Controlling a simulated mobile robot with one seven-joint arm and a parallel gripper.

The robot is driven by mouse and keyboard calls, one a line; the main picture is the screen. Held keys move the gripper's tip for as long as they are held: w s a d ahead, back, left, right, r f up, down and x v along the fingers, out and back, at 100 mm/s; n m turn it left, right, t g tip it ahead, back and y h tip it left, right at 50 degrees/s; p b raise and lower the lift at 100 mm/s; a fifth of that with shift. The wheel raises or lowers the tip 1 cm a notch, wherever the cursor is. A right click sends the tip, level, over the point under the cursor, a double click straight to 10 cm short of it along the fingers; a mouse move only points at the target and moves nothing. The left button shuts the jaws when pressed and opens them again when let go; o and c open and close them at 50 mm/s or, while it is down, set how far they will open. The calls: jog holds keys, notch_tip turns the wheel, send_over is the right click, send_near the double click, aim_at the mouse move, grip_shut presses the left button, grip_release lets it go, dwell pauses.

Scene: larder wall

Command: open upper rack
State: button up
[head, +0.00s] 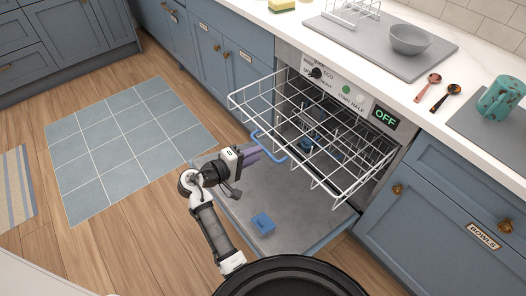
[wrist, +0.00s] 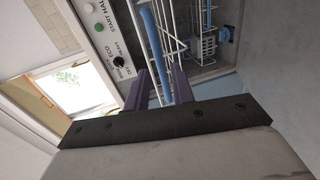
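The upper rack (head: 300,118) is a white wire basket standing well out of the dishwasher (head: 340,88), above its lowered door (head: 285,215). A blue handle (head: 268,150) sits on the rack's front edge. My gripper (head: 256,154) is at this handle, its purple fingers pointing towards the rack. In the wrist view, the blue handle (wrist: 153,45) runs between the two fingers of my gripper (wrist: 166,80). The fingers look apart, with a gap beside the bar, so the gripper seems open around the handle. Exact contact at the fingertips is hidden.
A blue detergent box (head: 263,223) is on the lowered door. The worktop (head: 385,70) above holds a grey bowl (head: 410,39), two spoons (head: 436,90) and a teal mug (head: 500,97). Open floor and a blue tiled mat (head: 125,145) lie to the left.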

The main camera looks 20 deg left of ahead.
jog(key=v, duration=0.9)
jog(key=shift+b, duration=0.45)
